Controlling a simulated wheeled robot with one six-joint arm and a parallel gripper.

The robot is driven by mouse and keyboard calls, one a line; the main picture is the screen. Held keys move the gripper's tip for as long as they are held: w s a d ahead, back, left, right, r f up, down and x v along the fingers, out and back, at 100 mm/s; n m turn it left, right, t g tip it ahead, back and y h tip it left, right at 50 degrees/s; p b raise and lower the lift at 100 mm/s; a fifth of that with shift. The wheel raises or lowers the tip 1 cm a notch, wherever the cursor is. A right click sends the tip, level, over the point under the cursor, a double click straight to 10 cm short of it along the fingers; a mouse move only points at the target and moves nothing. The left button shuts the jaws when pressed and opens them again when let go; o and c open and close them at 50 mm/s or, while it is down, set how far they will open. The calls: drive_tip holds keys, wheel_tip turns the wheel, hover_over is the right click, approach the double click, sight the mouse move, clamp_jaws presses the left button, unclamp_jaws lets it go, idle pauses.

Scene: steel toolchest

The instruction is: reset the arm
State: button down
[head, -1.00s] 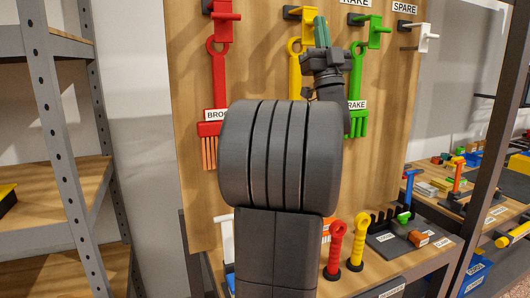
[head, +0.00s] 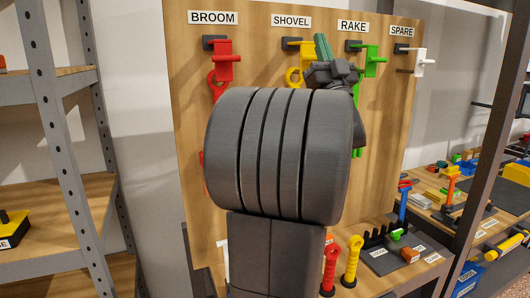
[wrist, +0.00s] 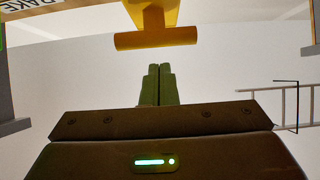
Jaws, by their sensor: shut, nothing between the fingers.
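My gripper (head: 323,47) shows in the head view as two green fingers pointing up, in front of the board between the yellow and green holders. In the wrist view its fingers (wrist: 157,85) are pressed together with nothing between them. My arm is folded large in the middle of the head view and hides much of the board. A yellow T-shaped holder (wrist: 155,38) shows just beyond the fingertips in the wrist view, apart from them.
The wooden board (head: 395,130) carries a red holder (head: 223,66), a green holder (head: 371,60) and a white holder (head: 420,62). A grey metal shelf (head: 55,130) stands at left. Below are a red-handled tool (head: 329,268), a yellow-handled tool (head: 351,262) and a dark tray (head: 385,255).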

drive_tip(key=r+g+p, duration=0.2)
drive_tip(key=p, duration=0.5)
drive_tip(key=r+g+h+p, duration=0.1)
drive_tip(key=r+g+p, duration=0.1)
drive_tip(key=p, duration=0.5)
drive_tip(key=shift+w+r+h, duration=0.2)
drive_tip(key=shift+r+h, duration=0.1)
drive_tip(key=shift+r, duration=0.35)
drive_tip(key=shift+a+p, duration=0.1)
drive_tip(key=shift+p, duration=0.35)
